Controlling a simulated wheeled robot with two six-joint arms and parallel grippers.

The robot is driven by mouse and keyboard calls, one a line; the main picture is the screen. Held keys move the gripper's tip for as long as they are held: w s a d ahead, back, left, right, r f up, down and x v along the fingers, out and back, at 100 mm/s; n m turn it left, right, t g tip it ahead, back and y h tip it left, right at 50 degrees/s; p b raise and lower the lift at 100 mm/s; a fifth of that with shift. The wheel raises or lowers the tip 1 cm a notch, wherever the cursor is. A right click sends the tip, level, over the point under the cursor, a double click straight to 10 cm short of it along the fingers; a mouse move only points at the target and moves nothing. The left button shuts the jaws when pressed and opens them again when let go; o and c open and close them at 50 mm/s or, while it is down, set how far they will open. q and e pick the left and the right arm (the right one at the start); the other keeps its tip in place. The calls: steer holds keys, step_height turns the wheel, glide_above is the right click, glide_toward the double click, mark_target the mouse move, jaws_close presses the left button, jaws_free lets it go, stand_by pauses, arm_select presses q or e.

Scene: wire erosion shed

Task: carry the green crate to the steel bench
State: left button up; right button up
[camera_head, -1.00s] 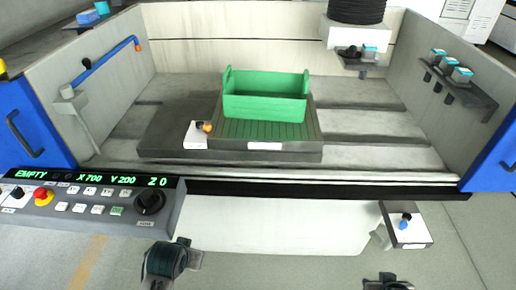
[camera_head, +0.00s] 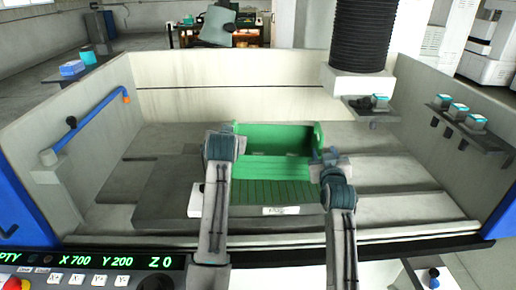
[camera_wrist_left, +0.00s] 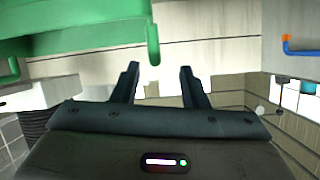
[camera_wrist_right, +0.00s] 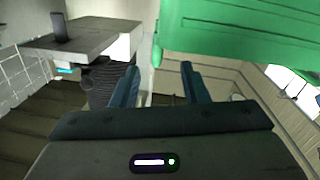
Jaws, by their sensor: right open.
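The green crate (camera_head: 275,140) sits on the grooved plate (camera_head: 270,191) inside the machine's open tank, partly hidden by my arms. My left gripper (camera_wrist_left: 160,85) is open and empty; in the left wrist view the crate (camera_wrist_left: 85,30) shows close by at upper left, apart from the fingers. In the head view its fingers are hidden behind my left wrist, near the crate's left end. My right gripper (camera_head: 328,157) is at the crate's right end, open and empty. In the right wrist view the crate (camera_wrist_right: 240,32) fills the upper right. I cannot pick out the steel bench.
The tank walls (camera_head: 450,150) stand around the crate. A black bellows column (camera_head: 362,40) hangs at the back right. A blue pipe (camera_head: 90,118) is on the left wall and a small shelf (camera_head: 465,128) on the right. The control panel (camera_head: 95,265) is in front.

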mark_target(322, 137)
arm_select(q)
steer(key=shift+w+r, duration=0.35)
steer(key=shift+r, duration=0.1)
steer(key=shift+s+d+r, duration=0.5)
steer(key=shift+d+r, duration=0.1)
steer(key=shift+d, duration=0.1)
steer(key=x, duration=1.1)
steer(key=shift+a, duration=0.1)
arm_select(e)
steer(key=w, duration=0.7)
steer(key=w+r, duration=0.1)
steer(key=w, duration=0.2)
steer(key=shift+w+a+r, duration=0.1)
steer(key=shift+w, duration=0.2)
arm_select(q)
steer(key=shift+c, duration=0.2)
arm_select(e)
steer(key=shift+c, duration=0.2)
arm_select(q)
jaws_close()
arm_select(e)
jaws_close()
